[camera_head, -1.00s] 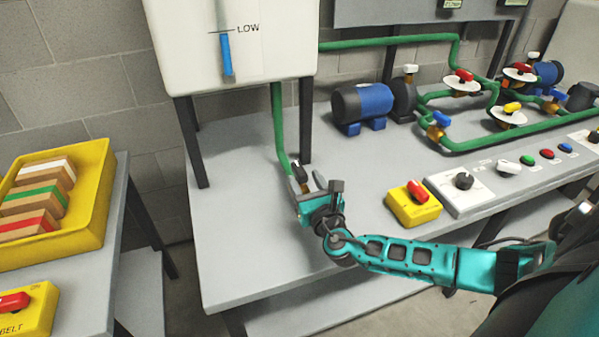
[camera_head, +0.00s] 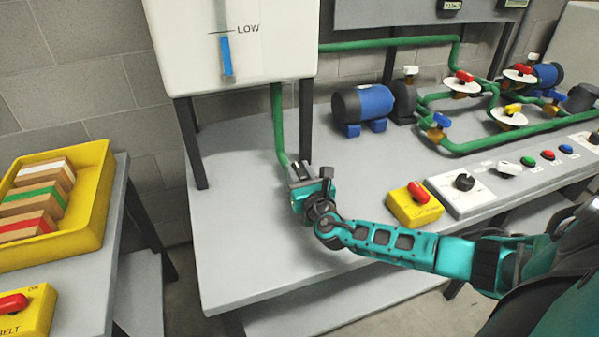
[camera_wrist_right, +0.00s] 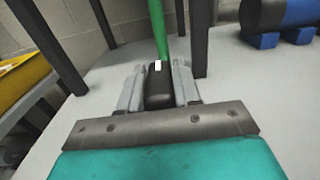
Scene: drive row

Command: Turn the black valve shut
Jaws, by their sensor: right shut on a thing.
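The black valve handle (camera_wrist_right: 159,88) sits between the two grey fingers of my right gripper (camera_wrist_right: 158,84) in the right wrist view. It has a small white mark at its far end, and the green pipe rises behind it. In the head view my right gripper (camera_head: 302,171) is at the foot of the green pipe (camera_head: 278,125) under the white tank (camera_head: 230,45). It is shut on the black valve, which it mostly hides there. My left gripper is not in view.
Dark tank legs (camera_head: 305,120) stand close to my right gripper. A yellow box with a red switch (camera_head: 413,204) and a control panel (camera_head: 465,195) are to the right. A yellow tray (camera_head: 88,215) stands on another table at left. The grey table's front is clear.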

